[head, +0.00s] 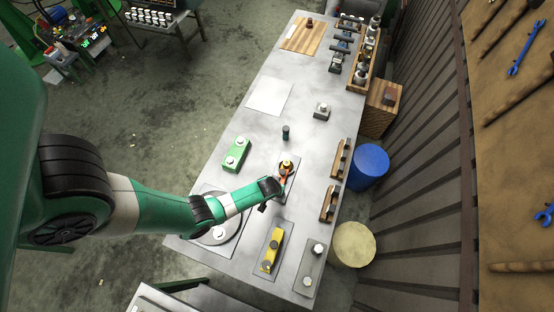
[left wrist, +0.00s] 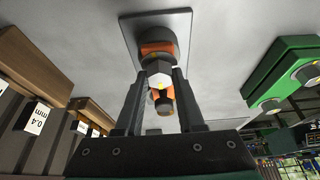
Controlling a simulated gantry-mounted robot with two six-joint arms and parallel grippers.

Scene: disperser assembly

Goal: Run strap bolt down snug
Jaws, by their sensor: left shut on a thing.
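An assembly with an orange band (head: 287,164) stands on a grey plate (left wrist: 186,18) on the bench. In the left wrist view its dark round body (left wrist: 158,35) and orange band show beyond my fingertips. My left gripper (left wrist: 163,76) is shut on a pale hex-shaped bolt head (left wrist: 157,69) at the side of the assembly. A dark rod end with orange parts (left wrist: 162,101) sticks out between the fingers toward the camera. How far the bolt sits in cannot be told. In the head view my left gripper (head: 282,184) reaches the assembly from the left. My right gripper is not in view.
A green block (head: 236,154) lies left of the assembly, and a small dark cylinder (head: 285,132) stands behind it. Wooden racks (head: 340,160) line the right bench edge. A yellow part (head: 272,250) on a plate lies in front. The bench around the white sheet (head: 269,96) is mostly clear.

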